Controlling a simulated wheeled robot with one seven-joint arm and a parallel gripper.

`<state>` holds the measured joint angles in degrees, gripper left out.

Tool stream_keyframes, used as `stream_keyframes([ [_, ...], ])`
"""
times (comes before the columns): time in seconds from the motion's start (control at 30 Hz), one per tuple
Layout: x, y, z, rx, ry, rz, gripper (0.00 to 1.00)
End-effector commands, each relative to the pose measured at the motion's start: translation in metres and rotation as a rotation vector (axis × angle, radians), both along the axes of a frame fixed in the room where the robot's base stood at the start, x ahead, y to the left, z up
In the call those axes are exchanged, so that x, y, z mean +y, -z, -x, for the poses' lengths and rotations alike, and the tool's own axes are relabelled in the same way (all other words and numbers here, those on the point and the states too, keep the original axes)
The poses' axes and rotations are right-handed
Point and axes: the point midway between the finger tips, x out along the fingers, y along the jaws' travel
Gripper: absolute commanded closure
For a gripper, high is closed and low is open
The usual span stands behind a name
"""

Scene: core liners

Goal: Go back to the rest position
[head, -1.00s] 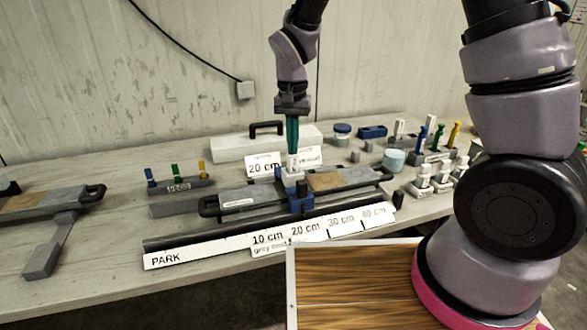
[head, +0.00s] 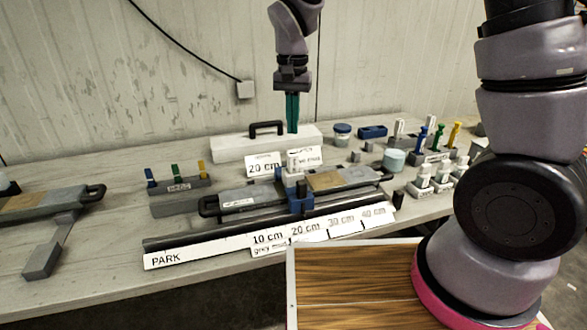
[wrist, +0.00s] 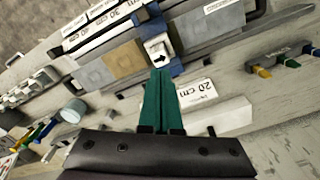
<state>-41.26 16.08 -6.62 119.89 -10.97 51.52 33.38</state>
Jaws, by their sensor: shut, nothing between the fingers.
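My gripper (head: 292,112) has long green fingers that are shut and empty. In the head view it hangs pointing down in the air above the workbench, in front of the white case with a black handle (head: 228,147). Below its tips, a white block (head: 293,164) stands on the blue carriage (head: 300,198) of the grey core tray (head: 248,195). In the wrist view the green fingers (wrist: 160,75) point toward the white block (wrist: 157,50), which carries a black arrow. The fingertips are clear of the block in the head view.
A "20 cm" card (head: 263,166) stands behind the tray. A ruler strip (head: 330,226) runs along the front. A rack with coloured pegs (head: 180,192) is at left. Racks with coloured tools (head: 432,155), white bottles (head: 422,182) and jars (head: 394,158) stand at right. The air around the gripper is free.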

Motion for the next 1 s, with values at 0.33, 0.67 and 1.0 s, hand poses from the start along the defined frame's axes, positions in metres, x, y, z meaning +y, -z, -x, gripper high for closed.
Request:
stream_keyframes([
  [0.33, 0.000, -0.016, 0.000, 0.000, 0.001, -0.001, 1.00],
  [0.67, -0.011, -0.029, -0.001, -0.016, 0.010, -0.025, 1.00],
  [1.0, -0.117, -0.131, 0.020, -0.203, 0.070, -0.189, 1.00],
])
